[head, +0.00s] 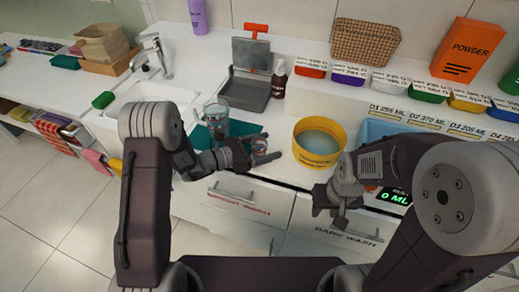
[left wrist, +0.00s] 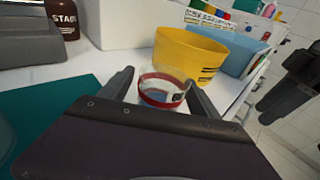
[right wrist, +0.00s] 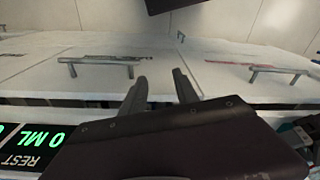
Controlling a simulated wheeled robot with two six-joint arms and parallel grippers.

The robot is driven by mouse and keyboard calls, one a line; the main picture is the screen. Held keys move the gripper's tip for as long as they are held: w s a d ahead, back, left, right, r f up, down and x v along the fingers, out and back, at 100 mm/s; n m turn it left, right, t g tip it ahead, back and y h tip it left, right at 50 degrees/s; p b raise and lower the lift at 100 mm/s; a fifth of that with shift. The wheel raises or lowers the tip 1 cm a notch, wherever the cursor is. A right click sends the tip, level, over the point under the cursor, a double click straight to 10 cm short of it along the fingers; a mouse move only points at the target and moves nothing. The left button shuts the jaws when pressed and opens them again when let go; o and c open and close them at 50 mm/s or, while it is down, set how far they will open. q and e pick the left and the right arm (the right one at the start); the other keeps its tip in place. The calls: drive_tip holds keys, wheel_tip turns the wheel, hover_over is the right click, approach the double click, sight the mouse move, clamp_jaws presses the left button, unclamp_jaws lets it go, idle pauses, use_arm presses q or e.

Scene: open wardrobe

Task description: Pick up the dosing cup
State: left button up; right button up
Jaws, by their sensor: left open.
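My left gripper (head: 256,154) is open, with one finger on each side of the cup in the left wrist view (left wrist: 158,84). I cannot tell whether either finger touches it. My right gripper (head: 328,206) is open and empty in front of the drawer fronts, and its spread fingers show in the right wrist view (right wrist: 160,78).
A yellow tub (head: 319,160) of bluish liquid stands just right of the cup. A glass jar (head: 216,116) stands on a teal mat (head: 243,127) to the left. A blue bin (head: 372,130) and a green-lit display (head: 395,196) are at right. The counter's front edge is close.

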use_arm(q)
drive_tip(key=shift+w+d, duration=0.15)
drive_tip(key=shift+d, duration=0.1)
drive_tip(key=shift+a, duration=0.1)
drive_tip(key=c, duration=1.5)
wheel_tip(320, 180, up, 4)
drive_tip(key=shift+r+p, duration=0.25)
drive_tip(key=shift+p, duration=0.1)
drive_tip(key=s+d+r+b, duration=0.1)
drive_tip(key=s+r, duration=0.1)
drive_tip(key=s, duration=0.1)
drive_tip(key=s+d+r+b, duration=0.1)
drive_tip(key=s+r, duration=0.1)
drive_tip(key=s, duration=0.2)
drive_tip(key=s+d+r+b, duration=0.1)
drive_tip(key=s+r, duration=0.1)
drive_tip(key=s, duration=0.2)
drive_tip(key=shift+s+d+r, duration=0.1)
drive_tip(key=shift+d+r, duration=0.15)
drive_tip(key=shift+d, duration=0.1)
